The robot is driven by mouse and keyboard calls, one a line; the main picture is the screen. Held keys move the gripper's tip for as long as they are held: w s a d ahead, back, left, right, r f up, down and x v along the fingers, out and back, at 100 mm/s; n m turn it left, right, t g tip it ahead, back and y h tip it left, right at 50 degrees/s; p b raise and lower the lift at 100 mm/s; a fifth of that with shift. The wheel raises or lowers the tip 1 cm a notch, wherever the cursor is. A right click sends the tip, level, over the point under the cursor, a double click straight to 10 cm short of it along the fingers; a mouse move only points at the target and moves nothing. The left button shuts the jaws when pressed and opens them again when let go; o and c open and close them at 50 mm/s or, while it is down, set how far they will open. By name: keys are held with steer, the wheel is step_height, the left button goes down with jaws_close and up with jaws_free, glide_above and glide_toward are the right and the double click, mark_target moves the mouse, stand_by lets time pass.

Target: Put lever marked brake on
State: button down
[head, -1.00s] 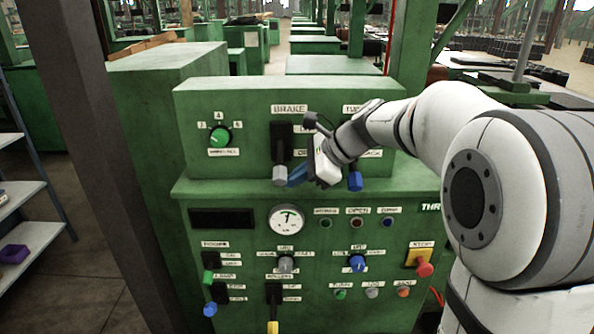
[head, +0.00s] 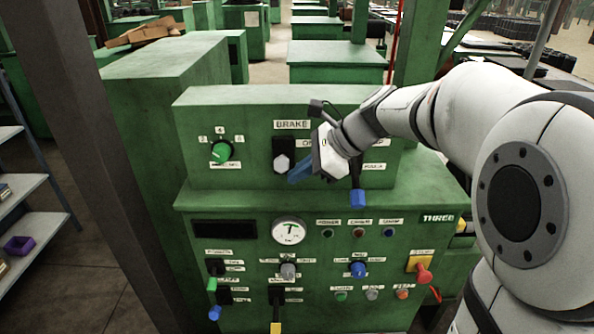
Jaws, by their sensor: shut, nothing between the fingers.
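The brake lever (head: 282,163), with a grey knob, sits in a black slot under the BRAKE label (head: 291,124) on the green upper panel. Its knob is around the lower half of the slot and seems to stick out towards me. My gripper (head: 297,176) is shut and empty, its blue fingertips just right of and slightly below the grey knob. I cannot tell whether they touch it. The gripper body hides most of the small position labels right of the slot; only an "O" shows at the upper one.
A lever with a blue knob (head: 358,198) hangs close to the right, partly behind my arm. A green rotary knob (head: 221,152) is to the left. Below are a gauge (head: 289,231), small levers, buttons and a red stop knob (head: 424,275). The panel's front left is clear.

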steer(key=shift+a+r, duration=0.1)
steer(key=shift+r, duration=0.1)
steer(key=shift+r+p, duration=0.65)
steer(key=shift+p, duration=0.15)
steer(key=w+d+r+p, duration=0.3)
steer(key=d+r+p, duration=0.1)
steer(key=d+r, duration=0.2)
steer(key=shift+w+d, duration=0.2)
steer(key=shift+d, duration=0.4)
